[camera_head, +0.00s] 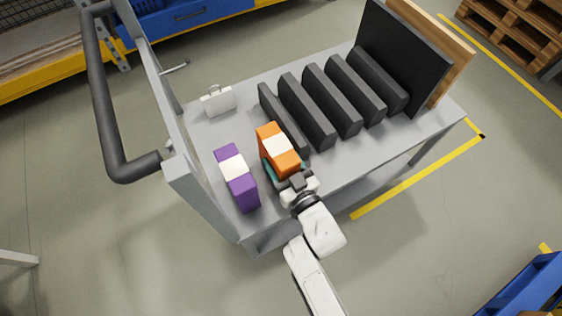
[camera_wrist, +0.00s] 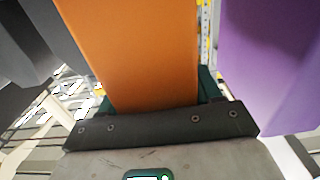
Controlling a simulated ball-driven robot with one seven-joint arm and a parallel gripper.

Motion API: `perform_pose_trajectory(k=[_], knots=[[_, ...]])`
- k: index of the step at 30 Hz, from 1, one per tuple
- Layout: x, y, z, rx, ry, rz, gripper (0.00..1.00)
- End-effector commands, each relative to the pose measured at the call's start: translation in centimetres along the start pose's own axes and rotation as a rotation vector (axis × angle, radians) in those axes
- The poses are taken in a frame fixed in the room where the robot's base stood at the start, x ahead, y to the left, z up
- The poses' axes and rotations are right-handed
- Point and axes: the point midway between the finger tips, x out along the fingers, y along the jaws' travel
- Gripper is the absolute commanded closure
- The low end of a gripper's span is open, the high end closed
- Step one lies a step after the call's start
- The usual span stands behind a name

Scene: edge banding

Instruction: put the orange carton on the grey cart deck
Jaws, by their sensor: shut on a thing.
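The orange carton (camera_head: 281,156) has a white label on top and stands between the purple carton and the dark panels, at the cart's near side. My gripper (camera_head: 283,177) is shut on its near end. In the wrist view the orange carton (camera_wrist: 130,50) fills the middle between teal fingers. The carton is over the grey cart deck (camera_head: 330,163); I cannot tell whether its underside touches the deck. The purple carton (camera_head: 236,180), also with a white label, stands on the deck to the left, and shows at the right in the wrist view (camera_wrist: 275,65).
Several dark upright panels (camera_head: 307,112) stand close to the right of the orange carton. A small white case (camera_head: 218,100) sits behind at the left. The cart's upright frame and handle (camera_head: 105,110) bound the left side. A tall black board (camera_head: 398,60) stands at the right end.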

Motion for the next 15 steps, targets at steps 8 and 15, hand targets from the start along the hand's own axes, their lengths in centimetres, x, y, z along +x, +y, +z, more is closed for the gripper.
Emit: perform_pose_trajectory(k=[8,15], knots=[[0.06,-0.02,0.03,0.000,0.003,-0.001,0.79],[0.07,-0.03,0.70,0.000,0.003,-0.001,0.79]])
